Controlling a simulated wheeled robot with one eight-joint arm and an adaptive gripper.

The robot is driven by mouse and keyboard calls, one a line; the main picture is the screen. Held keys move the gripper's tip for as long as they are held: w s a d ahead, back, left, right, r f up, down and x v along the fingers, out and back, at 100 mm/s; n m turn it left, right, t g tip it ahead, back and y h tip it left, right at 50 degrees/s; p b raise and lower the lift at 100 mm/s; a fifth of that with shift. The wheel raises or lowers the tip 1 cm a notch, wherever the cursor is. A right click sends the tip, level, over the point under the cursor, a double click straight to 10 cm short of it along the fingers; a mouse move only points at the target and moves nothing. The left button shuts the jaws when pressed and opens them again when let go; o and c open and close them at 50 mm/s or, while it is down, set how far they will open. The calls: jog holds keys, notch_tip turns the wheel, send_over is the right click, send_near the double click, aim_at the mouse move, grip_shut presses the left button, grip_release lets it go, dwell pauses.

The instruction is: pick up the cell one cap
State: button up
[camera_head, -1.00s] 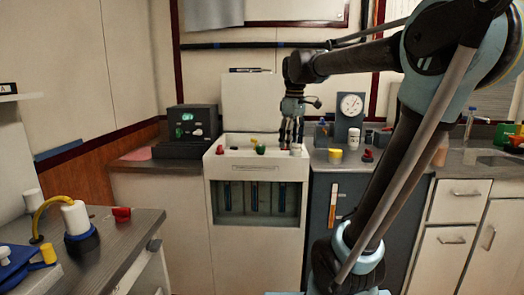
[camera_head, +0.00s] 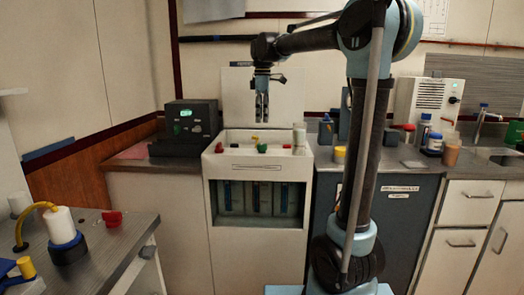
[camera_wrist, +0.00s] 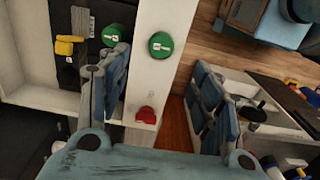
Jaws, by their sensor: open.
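A white open-topped cabinet (camera_head: 229,164) holds small coloured caps: a red cap (camera_head: 219,147) at the left of its rim, a yellow one (camera_head: 254,138) in the recess and a green one (camera_head: 262,148) near the front. I cannot tell which is the cell one cap. My gripper (camera_head: 262,116) is open and empty, pointing down above the recess. In the wrist view, a green cap (camera_wrist: 161,44) and a red cap (camera_wrist: 145,115) sit on the white rim, between my spread fingers. Another green cap (camera_wrist: 111,35) and a yellow cap (camera_wrist: 68,45) lie in the dark recess.
A white upright cylinder (camera_head: 299,135) stands at the cabinet's right end. A raised white panel (camera_head: 280,92) is behind my gripper. A dark instrument (camera_head: 191,119) stands left; bottles (camera_head: 433,143) and a yellow-topped jar (camera_head: 339,154) stand right.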

aim_at(262, 144)
notch_tip(262, 144, down, 13)
jog(key=shift+s+a+r, duration=0.1)
jog(key=shift+s, duration=0.05)
dwell(0.5)
jog(key=shift+c, duration=0.3)
jog(key=c, duration=0.9)
